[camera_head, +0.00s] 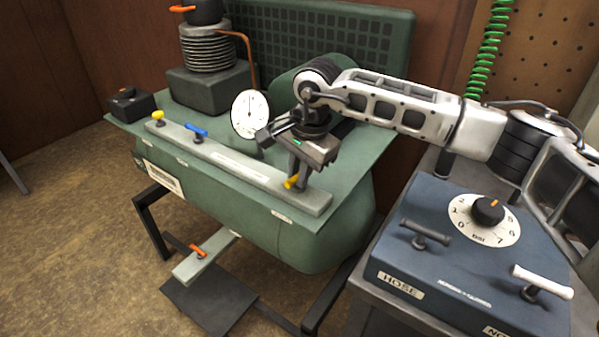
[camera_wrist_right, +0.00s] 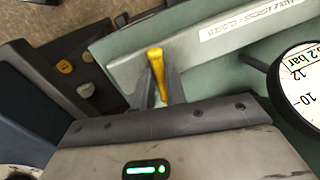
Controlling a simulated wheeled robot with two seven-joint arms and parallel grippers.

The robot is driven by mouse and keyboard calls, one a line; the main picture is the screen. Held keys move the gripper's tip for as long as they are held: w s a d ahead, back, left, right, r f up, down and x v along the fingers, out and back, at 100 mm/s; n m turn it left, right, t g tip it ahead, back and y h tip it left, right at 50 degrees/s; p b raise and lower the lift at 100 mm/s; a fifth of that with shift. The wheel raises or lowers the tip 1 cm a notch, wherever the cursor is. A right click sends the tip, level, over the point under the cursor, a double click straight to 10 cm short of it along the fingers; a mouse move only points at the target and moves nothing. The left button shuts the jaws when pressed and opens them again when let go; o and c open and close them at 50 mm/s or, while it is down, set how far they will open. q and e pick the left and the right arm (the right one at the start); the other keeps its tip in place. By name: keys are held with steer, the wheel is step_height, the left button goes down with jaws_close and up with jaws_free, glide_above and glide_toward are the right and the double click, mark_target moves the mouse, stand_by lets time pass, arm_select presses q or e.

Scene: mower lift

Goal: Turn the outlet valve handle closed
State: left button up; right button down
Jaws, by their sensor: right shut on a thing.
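My right gripper (camera_head: 295,172) is shut on a yellow valve handle (camera_head: 291,182) at the right end of the pale green bar (camera_head: 240,172) on the tank's front edge. In the right wrist view, both fingers (camera_wrist_right: 160,92) flank the yellow handle (camera_wrist_right: 156,62). It appears to point across the bar, but its exact angle is hard to tell. Its pivot is hidden. A label (camera_wrist_right: 245,22) on the bar reads partly "ACROSS = CLOSED". A blue handle (camera_head: 195,131) and another yellow handle (camera_head: 158,116) sit further left on the bar. My left gripper is out of view.
A white round gauge (camera_head: 250,114) stands behind the bar, near the gripper. The green tank (camera_head: 255,221) has a compressor (camera_head: 208,82) on top. A blue hose box (camera_head: 440,262) with a dial and T-handles stands at right. A lower valve with an orange handle (camera_head: 186,246) sits below.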

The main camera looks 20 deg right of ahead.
steer(key=m+b, duration=0.1)
steer(key=m, duration=0.2)
steer(key=shift+w+a+t+h, duration=0.1)
steer(key=shift+a+t+h, duration=0.05)
steer(key=shift+t+h, duration=0.15)
steer(key=m+b, duration=0.1)
steer(key=m, duration=0.3)
steer(key=shift+w+h+b, duration=0.1)
steer(key=shift+h+b, duration=0.3)
steer(key=m+b, duration=0.1)
steer(key=m, duration=0.2)
steer(key=shift+w+m+h, duration=0.1)
steer(key=shift+m+h, duration=0.2)
steer(key=shift+m, duration=0.1)
steer(key=m, duration=0.2)
steer(key=shift+r+m+h, duration=0.1)
steer(key=shift+m+h, duration=0.2)
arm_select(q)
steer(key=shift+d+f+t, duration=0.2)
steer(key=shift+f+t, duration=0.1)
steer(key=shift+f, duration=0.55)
arm_select(e)
steer(key=shift+w+m+g, duration=0.15)
steer(key=shift+m+g, duration=0.35)
steer(key=shift+m, duration=1)
steer(key=c, duration=1.5)
jaws_free()
steer(key=shift+o, duration=0.2)
